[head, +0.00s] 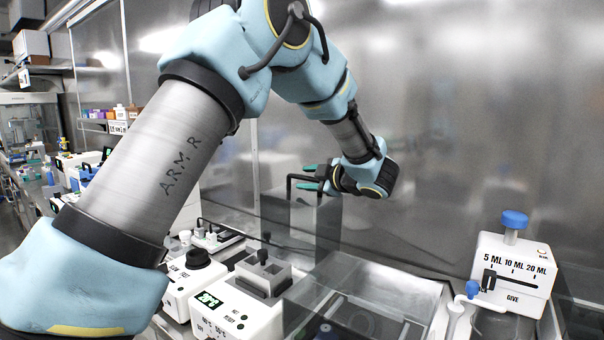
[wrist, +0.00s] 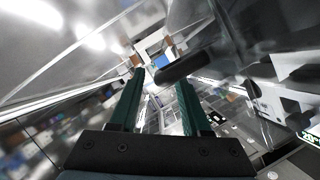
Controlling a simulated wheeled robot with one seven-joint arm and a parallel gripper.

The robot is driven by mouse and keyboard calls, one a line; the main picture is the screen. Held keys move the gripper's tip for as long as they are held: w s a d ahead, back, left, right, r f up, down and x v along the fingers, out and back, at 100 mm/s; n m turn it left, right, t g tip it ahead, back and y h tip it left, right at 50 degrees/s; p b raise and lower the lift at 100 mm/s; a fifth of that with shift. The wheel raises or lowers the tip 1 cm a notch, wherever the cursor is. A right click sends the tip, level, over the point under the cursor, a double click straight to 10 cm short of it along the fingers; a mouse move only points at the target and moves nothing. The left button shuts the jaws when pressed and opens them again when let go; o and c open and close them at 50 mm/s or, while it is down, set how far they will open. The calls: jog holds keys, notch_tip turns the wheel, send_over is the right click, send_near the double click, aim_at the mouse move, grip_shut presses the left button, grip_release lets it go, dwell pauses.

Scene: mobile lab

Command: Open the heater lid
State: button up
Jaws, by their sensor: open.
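The heater's clear, greyish lid (head: 300,222) appears to stand upright behind the white unit with a green display (head: 215,305). Its edges are hard to make out against the metal wall. A black bar handle (head: 289,190) is at the lid's upper left. My gripper (head: 308,178) is at the handle, with its green fingers apart above and below the handle's upper arm. In the wrist view, a dark bar (wrist: 185,68), seemingly the handle, lies by the right fingertip. The fingers (wrist: 160,82) are spread with a gap between them, and I cannot tell whether they touch the bar.
A white dispenser (head: 512,270) with a blue knob stands at the right. A white unit with a black knob (head: 198,258) is at the left. A metal wall (head: 450,120) rises close behind my gripper.

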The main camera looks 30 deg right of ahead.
jog(key=shift+x, duration=1.2)
jog(key=shift+c, duration=0.4)
grip_shut()
